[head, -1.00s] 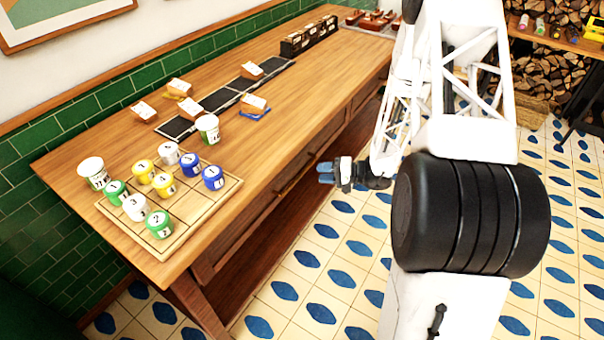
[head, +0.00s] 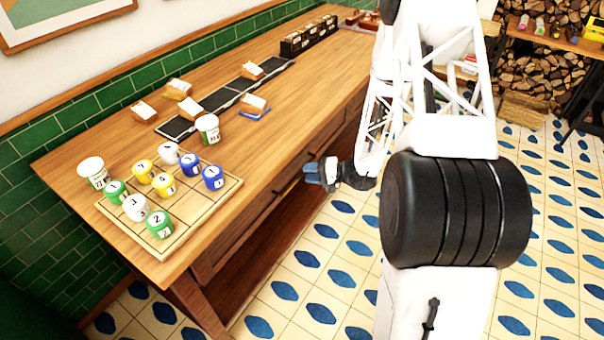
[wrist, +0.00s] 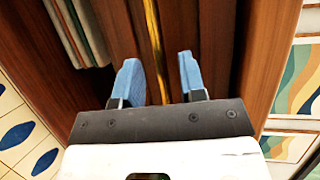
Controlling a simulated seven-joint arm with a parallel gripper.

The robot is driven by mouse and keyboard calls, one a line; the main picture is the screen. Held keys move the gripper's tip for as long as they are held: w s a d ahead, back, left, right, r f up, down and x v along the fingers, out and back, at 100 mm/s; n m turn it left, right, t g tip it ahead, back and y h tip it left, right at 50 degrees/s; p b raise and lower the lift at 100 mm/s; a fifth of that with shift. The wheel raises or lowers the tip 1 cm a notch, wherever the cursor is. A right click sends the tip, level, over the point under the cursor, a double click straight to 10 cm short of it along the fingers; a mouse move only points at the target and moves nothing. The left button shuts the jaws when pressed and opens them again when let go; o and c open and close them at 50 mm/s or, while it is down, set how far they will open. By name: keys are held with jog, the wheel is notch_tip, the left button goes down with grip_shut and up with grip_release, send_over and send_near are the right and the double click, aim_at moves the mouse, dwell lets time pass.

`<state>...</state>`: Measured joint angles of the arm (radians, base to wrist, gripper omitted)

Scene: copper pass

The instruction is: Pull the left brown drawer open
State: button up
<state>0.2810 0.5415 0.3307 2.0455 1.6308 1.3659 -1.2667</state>
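The left brown drawer (head: 235,236) is in the front of the wooden table and looks closed in the head view. Nothing is held.
The table top (head: 275,150) carries a wooden board (head: 205,215) with several numbered cups, and small boxes on dark mats. Patterned floor (head: 345,260) lies open in front of the table. Stacked firewood (head: 545,75) is at the back right.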

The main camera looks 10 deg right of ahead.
aim_at(302, 173)
jog(key=shift+x, duration=1.55)
jog(key=shift+c, duration=0.3)
grip_shut()
